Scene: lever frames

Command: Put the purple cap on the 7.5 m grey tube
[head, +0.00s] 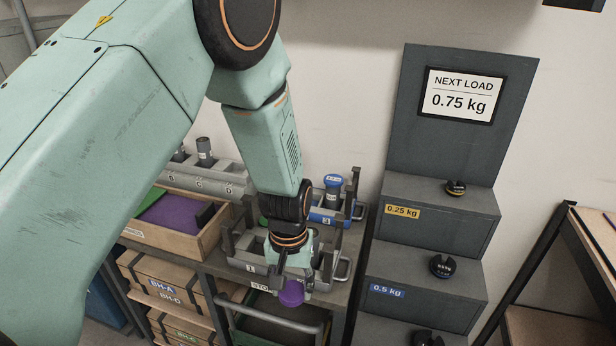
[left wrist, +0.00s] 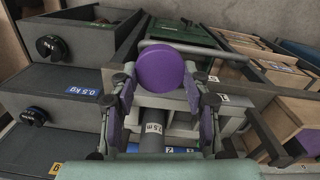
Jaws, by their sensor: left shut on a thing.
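My left gripper (head: 291,280) points down over the racks at the front of the bench and is shut on the purple cap (head: 291,293). In the left wrist view the round purple cap (left wrist: 160,70) sits between the fingertips of my left gripper (left wrist: 158,88), its flat face towards the camera. The grey tube (left wrist: 152,135), marked 7.5 m, shows just below the cap in that view, between the fingers. I cannot tell whether cap and tube touch. In the head view the gripper hides the tube. My right gripper is not in view.
A blue-marked stand (head: 336,213) holds a blue-capped tube (head: 333,187) behind my gripper. A grey rack (head: 222,178) stands at the back left, and a wooden tray (head: 181,240) has purple lining. Grey steps (head: 428,233) with black weights stand on the right.

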